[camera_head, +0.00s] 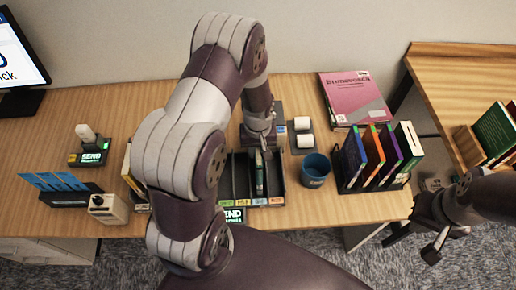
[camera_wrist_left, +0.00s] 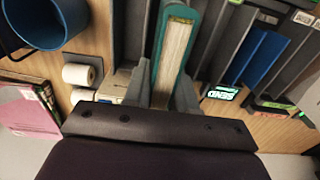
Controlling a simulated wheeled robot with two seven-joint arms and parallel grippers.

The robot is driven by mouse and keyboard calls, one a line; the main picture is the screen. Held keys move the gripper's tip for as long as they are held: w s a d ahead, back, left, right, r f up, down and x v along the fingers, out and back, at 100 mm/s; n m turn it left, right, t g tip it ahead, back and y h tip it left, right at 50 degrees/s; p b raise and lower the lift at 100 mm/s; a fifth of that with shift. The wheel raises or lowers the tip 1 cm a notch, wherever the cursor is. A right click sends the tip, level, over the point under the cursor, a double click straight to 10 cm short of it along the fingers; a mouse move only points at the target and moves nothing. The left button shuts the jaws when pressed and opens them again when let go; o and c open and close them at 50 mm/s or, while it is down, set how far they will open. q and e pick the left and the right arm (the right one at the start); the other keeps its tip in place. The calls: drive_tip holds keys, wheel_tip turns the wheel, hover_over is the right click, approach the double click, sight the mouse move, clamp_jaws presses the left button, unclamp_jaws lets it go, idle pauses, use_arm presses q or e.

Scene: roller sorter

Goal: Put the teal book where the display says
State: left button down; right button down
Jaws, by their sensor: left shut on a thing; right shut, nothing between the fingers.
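In the left wrist view the teal book (camera_wrist_left: 174,50) sits between the fingers, with grey dividers on either side. My left gripper (camera_head: 261,143) is shut on its end from above. I cannot tell whether the book rests on the slot floor. My right gripper (camera_head: 432,252) is shut and empty, at the lower right beyond the table edge. The display (camera_head: 18,58) at the far left is cut off; only part of its text shows.
A blue cup (camera_head: 315,170) and a rack of several books (camera_head: 376,160) stand right of the sorter. A pink book (camera_head: 353,98) lies behind them. My left arm hides the middle-left table.

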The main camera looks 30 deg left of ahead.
use_arm(q)
drive_tip(key=shift+f, duration=0.2)
drive_tip(key=c, duration=0.8)
unclamp_jaws()
drive_tip(key=shift+c, duration=0.2)
wheel_tip(320, 180, up, 13)
drive_tip(key=shift+f+b, duration=0.15)
drive_tip(key=shift+b, duration=0.75)
